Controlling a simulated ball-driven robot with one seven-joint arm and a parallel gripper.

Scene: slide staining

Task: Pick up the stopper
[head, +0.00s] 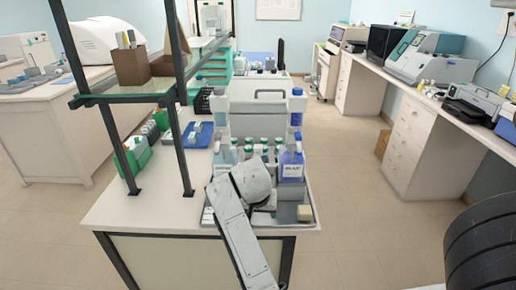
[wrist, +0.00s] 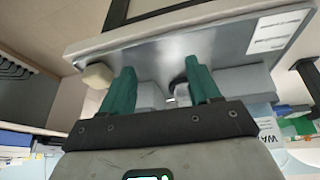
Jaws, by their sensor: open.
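My gripper (wrist: 160,70) shows in the wrist view with two green fingers set apart, nothing held between them. It is over a grey metal tray (wrist: 225,42); whether the fingertips touch anything I cannot tell. In the head view my arm covers the gripper and part of the tray (head: 312,222). I cannot pick out the stopper with certainty. A small pale piece (wrist: 170,99) shows between the finger bases. A cream block (wrist: 97,76) lies at the tray's edge, outside the left finger; it also shows in the head view (head: 304,212).
Blue-liquid bottles (head: 291,165) and several small bottles stand on the tray behind my arm. A shelf frame (head: 170,95) rises on the left of the bench. A blue tray (head: 198,136) lies farther left. Floor is clear right of the bench.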

